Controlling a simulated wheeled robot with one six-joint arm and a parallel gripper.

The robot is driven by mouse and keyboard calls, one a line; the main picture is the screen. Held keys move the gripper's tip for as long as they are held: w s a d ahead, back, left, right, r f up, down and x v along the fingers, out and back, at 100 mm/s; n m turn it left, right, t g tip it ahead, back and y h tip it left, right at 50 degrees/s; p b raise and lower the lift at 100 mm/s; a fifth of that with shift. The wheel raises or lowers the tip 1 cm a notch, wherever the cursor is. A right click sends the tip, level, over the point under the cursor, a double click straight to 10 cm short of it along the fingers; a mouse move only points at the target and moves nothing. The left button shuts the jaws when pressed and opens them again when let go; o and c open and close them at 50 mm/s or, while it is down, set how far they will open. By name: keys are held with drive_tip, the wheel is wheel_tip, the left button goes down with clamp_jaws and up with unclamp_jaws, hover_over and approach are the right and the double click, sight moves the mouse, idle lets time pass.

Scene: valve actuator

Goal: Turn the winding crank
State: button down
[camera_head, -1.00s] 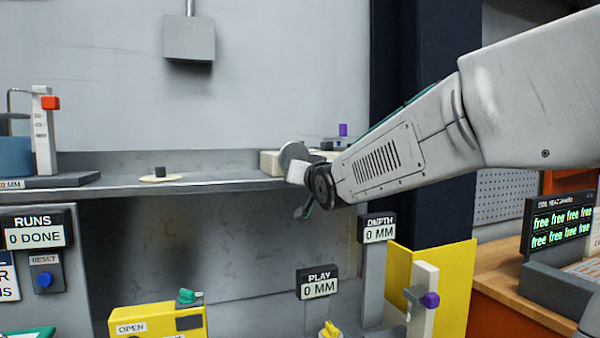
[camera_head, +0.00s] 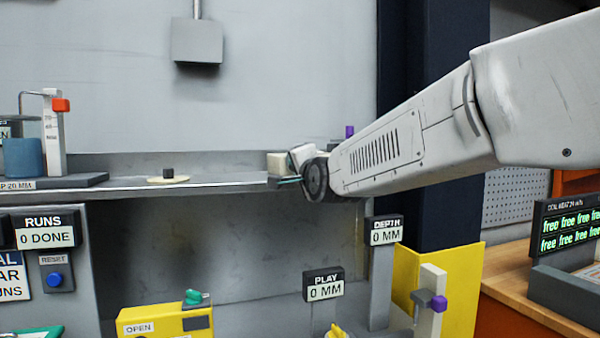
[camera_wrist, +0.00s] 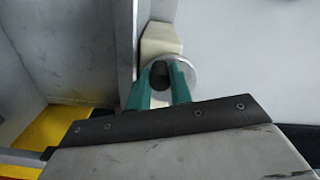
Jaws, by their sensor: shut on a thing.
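In the wrist view, a round silver disc (camera_wrist: 189,72) with a black knob (camera_wrist: 159,77) sits against a cream block (camera_wrist: 160,38); this looks like the winding crank. My gripper (camera_wrist: 160,84) has its two teal fingers on either side of the black knob and is shut on it. In the head view, my gripper (camera_head: 287,181) is at the shelf's front edge, just right of the cream block (camera_head: 277,164). My wrist and forearm hide most of the disc and the knob there.
The grey shelf (camera_head: 225,184) carries a pale disc with a black peg (camera_head: 168,175) to the left. A purple-topped part (camera_head: 350,131) stands behind my forearm. Below are the PLAY display (camera_head: 323,284), the DEPTH display (camera_head: 385,231) and a yellow box (camera_head: 165,322).

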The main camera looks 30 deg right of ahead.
drive_tip(key=shift+d+r+m, duration=0.1)
drive_tip(key=shift+r+m, duration=0.55)
drive_tip(key=shift+m, duration=2)
drive_tip(key=shift+r+m, duration=0.65)
drive_tip(key=shift+m, duration=2.05)
drive_tip(key=shift+d+r+m, duration=0.1)
drive_tip(key=shift+r+m, duration=0.55)
drive_tip(key=shift+m, duration=2)
drive_tip(key=c, duration=1.3)
unclamp_jaws()
drive_tip(key=shift+o, duration=0.2)
drive_tip(key=shift+s, duration=0.1)
